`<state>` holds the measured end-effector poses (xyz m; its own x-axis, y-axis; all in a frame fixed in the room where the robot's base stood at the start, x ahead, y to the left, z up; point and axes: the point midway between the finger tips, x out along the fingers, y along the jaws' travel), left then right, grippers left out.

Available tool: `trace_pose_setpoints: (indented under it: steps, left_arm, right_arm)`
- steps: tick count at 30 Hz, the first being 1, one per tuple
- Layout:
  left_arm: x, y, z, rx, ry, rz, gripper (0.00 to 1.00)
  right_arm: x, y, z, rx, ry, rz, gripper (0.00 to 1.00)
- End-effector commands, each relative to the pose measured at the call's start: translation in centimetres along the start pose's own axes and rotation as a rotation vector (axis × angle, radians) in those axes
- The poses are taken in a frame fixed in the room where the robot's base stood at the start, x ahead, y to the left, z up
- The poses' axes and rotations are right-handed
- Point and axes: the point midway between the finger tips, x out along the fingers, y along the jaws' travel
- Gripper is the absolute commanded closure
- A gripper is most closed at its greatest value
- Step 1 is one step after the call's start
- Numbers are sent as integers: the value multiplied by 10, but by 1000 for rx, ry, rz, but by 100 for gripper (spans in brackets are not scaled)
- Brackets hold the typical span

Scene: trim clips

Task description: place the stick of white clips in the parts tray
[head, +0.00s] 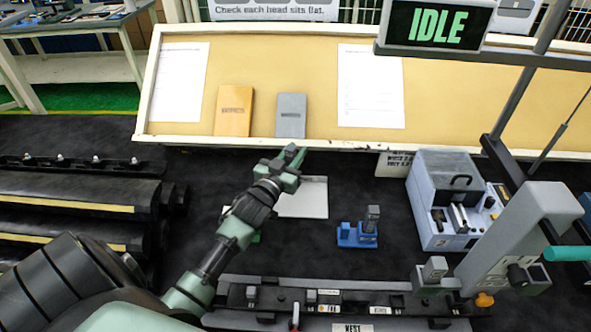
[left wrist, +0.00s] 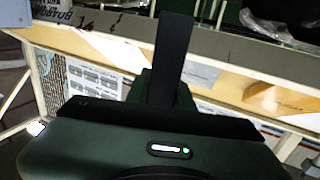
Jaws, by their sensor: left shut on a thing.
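In the head view my left gripper (head: 292,157) is raised over the dark mat, near the front rail of the sloped board. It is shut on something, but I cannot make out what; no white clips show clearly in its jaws. In the left wrist view a dark upright bar (left wrist: 173,60) stands beyond the green gripper body; I cannot tell whether it is a finger or the held thing. A pale flat rectangle (head: 310,200) lies below and right of the gripper, partly covered by it; I cannot tell whether it is the parts tray. My right gripper is not in view.
A blue fixture (head: 356,236) with a grey block stands right of centre. A pale blue-grey unit (head: 446,200) stands further right, beside a grey press (head: 520,240). A black rail (head: 340,297) runs along the front. Black rollers (head: 75,200) lie at left. Bare mat surrounds the blue fixture.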

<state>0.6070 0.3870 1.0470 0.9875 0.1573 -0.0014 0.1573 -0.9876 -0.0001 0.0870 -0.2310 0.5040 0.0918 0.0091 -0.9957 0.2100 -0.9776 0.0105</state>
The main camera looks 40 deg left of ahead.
Motion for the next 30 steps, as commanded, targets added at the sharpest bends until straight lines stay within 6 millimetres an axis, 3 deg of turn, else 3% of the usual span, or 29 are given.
trace_pose_setpoints:
  steps: [3, 15, 30]
  left_arm:
    - [0, 0, 20, -1, 0, -1, 100]
    - [0, 0, 64, -1, 1, -1, 100]
    - [0, 0, 75, 1, 2, 1, 100]
  right_arm:
    - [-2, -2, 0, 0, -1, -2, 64]
    - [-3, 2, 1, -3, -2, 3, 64]
    - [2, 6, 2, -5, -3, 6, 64]
